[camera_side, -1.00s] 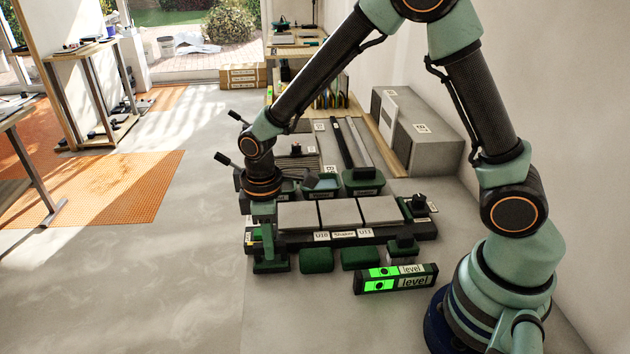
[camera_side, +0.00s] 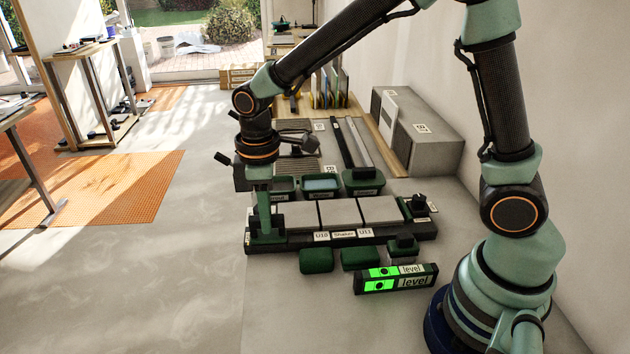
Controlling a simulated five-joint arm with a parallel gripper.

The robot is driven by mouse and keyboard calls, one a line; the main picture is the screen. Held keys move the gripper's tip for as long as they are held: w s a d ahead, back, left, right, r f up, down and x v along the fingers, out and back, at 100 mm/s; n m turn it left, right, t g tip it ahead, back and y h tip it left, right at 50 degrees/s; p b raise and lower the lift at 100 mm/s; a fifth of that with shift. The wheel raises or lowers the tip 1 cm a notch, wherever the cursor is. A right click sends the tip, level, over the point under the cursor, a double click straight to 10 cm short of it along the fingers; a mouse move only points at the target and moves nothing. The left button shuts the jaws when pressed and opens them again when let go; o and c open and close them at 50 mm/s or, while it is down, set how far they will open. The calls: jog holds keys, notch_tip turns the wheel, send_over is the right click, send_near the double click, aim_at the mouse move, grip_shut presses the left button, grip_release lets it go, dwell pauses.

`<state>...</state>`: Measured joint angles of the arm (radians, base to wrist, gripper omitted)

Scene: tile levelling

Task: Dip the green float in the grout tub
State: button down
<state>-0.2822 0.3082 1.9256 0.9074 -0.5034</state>
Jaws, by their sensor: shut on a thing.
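My gripper (camera_side: 264,205) points down at the left end of the tile rack and is shut on the green float (camera_side: 267,239). The float looks level and lifted, in front of the rack's left end; the fingers hide part of it. Three small tubs stand in a row behind the tiles: a left tub (camera_side: 284,184), a middle tub (camera_side: 321,194) with a pale blue surface, and a right dark green tub (camera_side: 363,187). Their labels are too small to read, so I cannot tell which is the grout tub. The float is apart from the tubs.
Pale tiles (camera_side: 340,213) lie on the dark rack (camera_side: 340,238) between float and tubs. Two green blocks (camera_side: 316,260), a dark-handled tool (camera_side: 402,246) and a level (camera_side: 396,279) lie in front. A grey box (camera_side: 428,144) stands behind right. The floor at left is clear.

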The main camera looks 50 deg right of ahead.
jog(key=w+d+r, duration=0.3)
jog(key=w+d, duration=1.4)
jog(key=d, duration=0.1)
jog(key=shift+s+f, duration=0.15)
jog(key=shift+f, duration=4.15)
jog(key=shift+r, duration=0.1)
notch_tip(320, 180, up, 8)
jog(key=shift+r, duration=0.2)
jog(key=shift+s+d, duration=0.1)
